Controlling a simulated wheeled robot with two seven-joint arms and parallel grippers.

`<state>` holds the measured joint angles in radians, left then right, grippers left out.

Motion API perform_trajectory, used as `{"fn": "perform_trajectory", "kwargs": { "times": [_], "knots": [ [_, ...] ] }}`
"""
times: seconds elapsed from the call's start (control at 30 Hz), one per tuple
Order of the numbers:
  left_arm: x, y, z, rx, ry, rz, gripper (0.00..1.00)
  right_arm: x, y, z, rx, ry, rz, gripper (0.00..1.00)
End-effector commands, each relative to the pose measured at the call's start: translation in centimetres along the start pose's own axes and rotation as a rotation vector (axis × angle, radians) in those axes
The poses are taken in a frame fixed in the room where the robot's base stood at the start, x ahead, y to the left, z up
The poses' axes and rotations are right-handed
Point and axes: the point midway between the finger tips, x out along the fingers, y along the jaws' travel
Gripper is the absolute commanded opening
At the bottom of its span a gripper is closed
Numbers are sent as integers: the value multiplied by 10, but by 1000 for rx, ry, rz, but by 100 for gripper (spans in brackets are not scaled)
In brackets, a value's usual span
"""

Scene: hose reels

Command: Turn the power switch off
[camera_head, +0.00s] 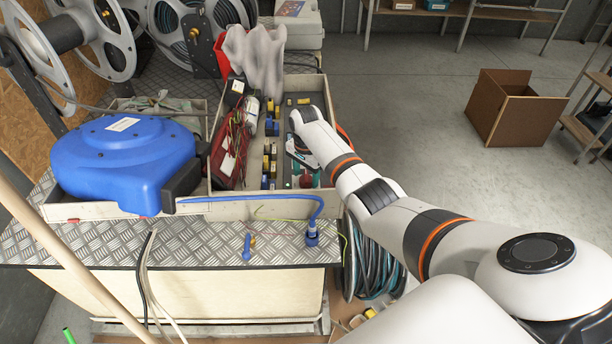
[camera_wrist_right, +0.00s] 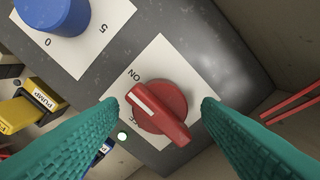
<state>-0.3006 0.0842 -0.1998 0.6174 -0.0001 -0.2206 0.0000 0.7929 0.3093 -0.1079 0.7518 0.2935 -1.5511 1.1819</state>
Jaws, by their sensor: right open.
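The power switch is a red rotary knob (camera_wrist_right: 160,108) on a white plate on a grey box, seen in the right wrist view. Its white line points to the upper left, by the "ON" mark; a second mark below is partly hidden by the knob. My right gripper (camera_wrist_right: 160,104) is open, its teal fingers on either side of the knob with gaps to it. My left gripper is not in view.
A blue knob (camera_wrist_right: 55,14) with a 0 to 5 scale sits beside the switch. A yellow block labelled "PUMP" (camera_wrist_right: 40,100) is at the left. Open floor lies at the right around a cardboard box (camera_head: 515,110).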

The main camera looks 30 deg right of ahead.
Motion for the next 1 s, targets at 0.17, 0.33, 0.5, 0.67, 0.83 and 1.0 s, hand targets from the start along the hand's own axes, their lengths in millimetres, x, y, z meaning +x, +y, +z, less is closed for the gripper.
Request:
{"fn": "perform_trajectory", "kwargs": {
  "times": [0.17,0.33,0.5,0.67,0.83,1.0],
  "knots": [
    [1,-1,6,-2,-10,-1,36,7,0,0,-1,0,1,59],
    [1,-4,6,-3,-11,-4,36,7,0,0,-1,0,1,59],
    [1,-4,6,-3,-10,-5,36,7,0,0,0,0,1,39],
    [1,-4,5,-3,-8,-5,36,7,0,0,0,0,0,14],
    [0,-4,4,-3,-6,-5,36,7,0,0,-8,0,0,14],
    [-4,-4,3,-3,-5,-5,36,6,0,0,-54,0,0,14]
  ]
}}
